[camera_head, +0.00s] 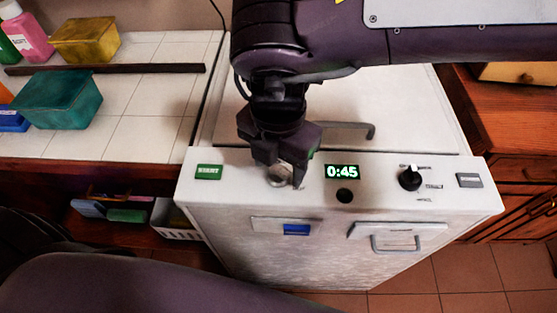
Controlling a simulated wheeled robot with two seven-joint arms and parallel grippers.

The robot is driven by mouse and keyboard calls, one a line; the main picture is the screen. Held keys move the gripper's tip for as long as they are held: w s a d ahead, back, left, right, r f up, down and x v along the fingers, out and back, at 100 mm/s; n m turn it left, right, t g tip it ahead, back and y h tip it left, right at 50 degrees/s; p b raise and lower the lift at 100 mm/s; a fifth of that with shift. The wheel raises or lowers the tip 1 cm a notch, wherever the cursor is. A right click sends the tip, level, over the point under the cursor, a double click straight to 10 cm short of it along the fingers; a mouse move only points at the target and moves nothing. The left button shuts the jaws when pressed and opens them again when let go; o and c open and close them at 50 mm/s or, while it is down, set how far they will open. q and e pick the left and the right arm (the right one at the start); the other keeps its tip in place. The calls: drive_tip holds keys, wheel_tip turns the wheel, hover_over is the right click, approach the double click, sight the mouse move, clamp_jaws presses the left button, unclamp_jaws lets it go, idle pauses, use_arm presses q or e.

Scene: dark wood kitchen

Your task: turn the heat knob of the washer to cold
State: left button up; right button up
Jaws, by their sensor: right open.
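The white washer (300,240) stands in the middle, its control panel facing me. My right gripper (280,180) points down at the panel's left part, with its open fingers around or just above a pale round knob (279,175); I cannot tell if they touch it. The fingers partly hide this knob and its marks. A black knob (410,179) with a white pointer sits on the panel's right part, with small unreadable labels beside it. I cannot tell from the labels which knob sets the heat. My left gripper is not in view.
The panel also has a green button (208,172), a 0:45 display (342,172), a small black button (344,196) and a grey button (469,180). A tiled counter (150,95) with boxes is at left, a wooden cabinet (505,130) at right. My right arm spans the top.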

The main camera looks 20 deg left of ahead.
drive_tip(key=shift+s+f, duration=0.1)
drive_tip(key=shift+f, duration=0.15)
drive_tip(key=c, duration=1)
